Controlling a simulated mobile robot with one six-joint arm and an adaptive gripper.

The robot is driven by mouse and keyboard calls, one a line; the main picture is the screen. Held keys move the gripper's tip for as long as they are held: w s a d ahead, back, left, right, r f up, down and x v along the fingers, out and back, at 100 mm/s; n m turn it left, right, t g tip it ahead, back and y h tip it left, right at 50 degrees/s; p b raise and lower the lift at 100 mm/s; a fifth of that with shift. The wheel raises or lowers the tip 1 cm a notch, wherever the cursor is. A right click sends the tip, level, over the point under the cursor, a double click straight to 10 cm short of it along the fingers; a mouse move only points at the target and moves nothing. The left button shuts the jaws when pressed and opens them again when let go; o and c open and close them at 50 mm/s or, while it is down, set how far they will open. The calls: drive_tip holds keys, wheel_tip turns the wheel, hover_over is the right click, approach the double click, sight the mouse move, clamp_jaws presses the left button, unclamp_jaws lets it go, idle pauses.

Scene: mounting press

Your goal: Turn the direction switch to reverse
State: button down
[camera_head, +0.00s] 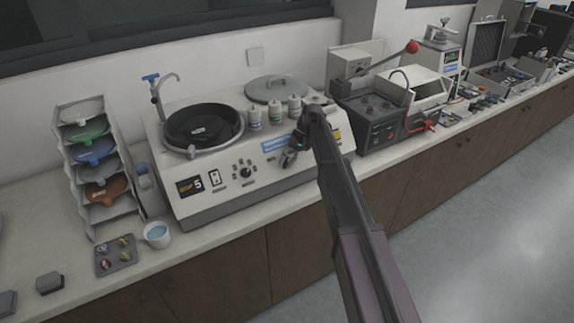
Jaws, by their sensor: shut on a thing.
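The grinder-polisher (215,200) stands on the bench with a sloped front control panel. The panel carries a display showing 5, a white rocker switch (215,178) and a round black knob (246,172) ringed by small marks. My gripper (288,160) is at the right part of this panel, below a blue label (282,142). It is shut on a small control there, which appears to be the direction switch. The jaws hide that control, so its setting cannot be read.
Several bottles (274,112) stand on the machine's top behind my gripper, beside a round lid (278,89). A dark press (375,118) with a red-knobbed lever is to the right. A cup (157,235) and disc rack (95,160) are at left.

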drive_tip(key=shift+m+y, duration=0.3)
drive_tip(key=shift+y, duration=0.2)
drive_tip(key=c, duration=0.7)
unclamp_jaws()
drive_tip(key=shift+h, duration=0.3)
